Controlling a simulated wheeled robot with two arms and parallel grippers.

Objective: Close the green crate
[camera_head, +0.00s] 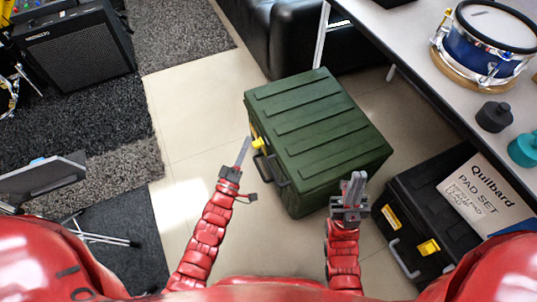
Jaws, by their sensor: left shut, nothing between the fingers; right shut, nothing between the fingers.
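The green crate (312,115) stands on the tiled floor in the middle of the head view. Its ribbed lid lies down over the body, and I see no open gap. A yellow latch (258,143) and a dark handle (271,170) are on its left-facing side. Whether the latch is fastened is too small to tell. My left gripper (244,149) is shut and empty, just left of the crate near the latch. My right gripper (356,182) is shut and empty at the crate's near right side, overlapping it in the picture; contact cannot be told.
A table (408,50) with a blue drum (489,40) is above right. A black sofa (283,35) is behind. Floor left of the crate is clear.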

